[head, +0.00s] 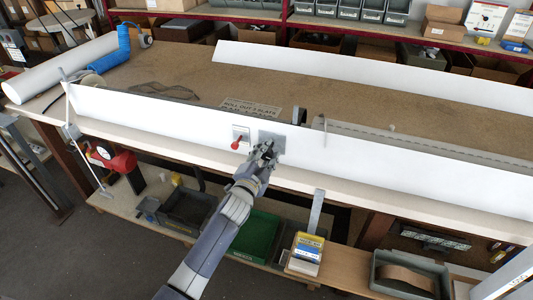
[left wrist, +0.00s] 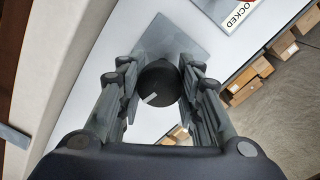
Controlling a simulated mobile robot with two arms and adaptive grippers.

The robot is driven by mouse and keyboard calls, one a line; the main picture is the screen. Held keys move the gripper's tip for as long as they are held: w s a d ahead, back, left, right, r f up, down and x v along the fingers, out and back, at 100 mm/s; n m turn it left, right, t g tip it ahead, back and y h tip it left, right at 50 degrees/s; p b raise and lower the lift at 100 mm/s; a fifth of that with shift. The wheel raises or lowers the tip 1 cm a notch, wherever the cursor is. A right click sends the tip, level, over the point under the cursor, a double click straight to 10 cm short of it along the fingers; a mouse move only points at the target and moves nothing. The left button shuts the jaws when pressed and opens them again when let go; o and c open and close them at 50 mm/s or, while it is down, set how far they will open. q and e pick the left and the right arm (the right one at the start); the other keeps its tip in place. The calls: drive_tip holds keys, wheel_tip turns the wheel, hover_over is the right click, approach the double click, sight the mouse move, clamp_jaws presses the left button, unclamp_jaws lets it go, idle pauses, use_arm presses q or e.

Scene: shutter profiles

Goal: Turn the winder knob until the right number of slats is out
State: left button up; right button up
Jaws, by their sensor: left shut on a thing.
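The winder knob (left wrist: 158,85) is a dark round knob with a pale mark, on a grey plate (left wrist: 190,45) fixed to the long white front panel (head: 400,168). My left gripper (head: 268,150) is shut on the knob, with a finger on each side in the left wrist view (left wrist: 158,78). In the head view the gripper hides the knob. A red lever (head: 236,145) sits left of the grey plate. A sign (head: 250,107) on the bench reads roughly "ROLL OUT 3 SLATS"; its lower line is unclear. A grey ribbed strip (head: 430,148) lies behind the panel. My right gripper is not in view.
A second white panel (head: 370,73) stands along the back of the bench. A white roll (head: 60,70) and a blue coil (head: 106,60) lie at the left. Below are a shelf with a green bin (head: 255,235) and a grey bin (head: 405,275). The "LOCKED" label (left wrist: 240,14) is near the plate.

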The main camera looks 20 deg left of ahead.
use_arm(q)
drive_tip(key=shift+f, duration=0.1)
drive_tip(key=o, duration=1.1)
drive_tip(key=s, duration=1.2)
drive_tip(key=shift+a+r, duration=0.3)
drive_tip(key=shift+r, duration=0.1)
